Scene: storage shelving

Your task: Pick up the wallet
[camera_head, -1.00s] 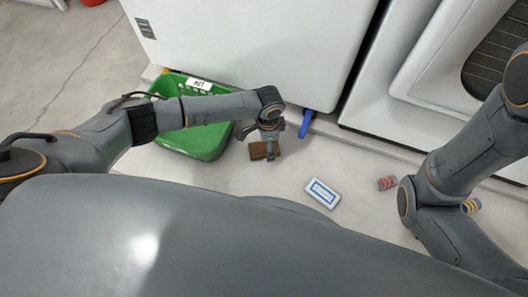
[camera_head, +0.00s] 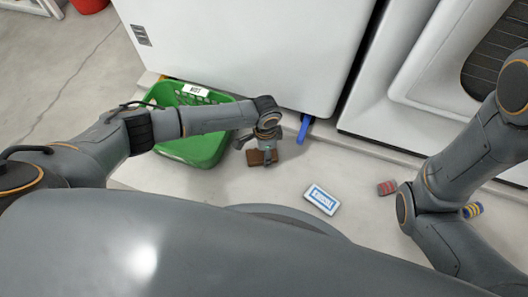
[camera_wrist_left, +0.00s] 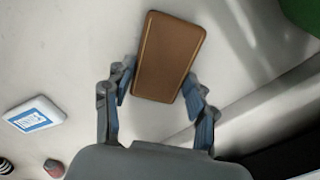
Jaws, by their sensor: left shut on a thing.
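The brown wallet (camera_head: 255,158) shows in the head view beneath my left gripper (camera_head: 266,146), near the right side of the green basket. In the left wrist view the wallet (camera_wrist_left: 168,56) is a flat brown rectangle, slightly tilted. The fingertips of my left gripper (camera_wrist_left: 158,86) are at its two long sides near the lower end, shut on it. I cannot tell whether the wallet is clear of the surface. My right arm is at the right of the head view; its gripper is out of view.
A green basket (camera_head: 195,150) stands left of the wallet. A blue object (camera_head: 304,128) lies by the white appliance (camera_head: 245,50) behind. A white and blue box (camera_head: 322,199), a red can (camera_head: 387,188) and a blue and yellow can (camera_head: 473,210) lie to the right.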

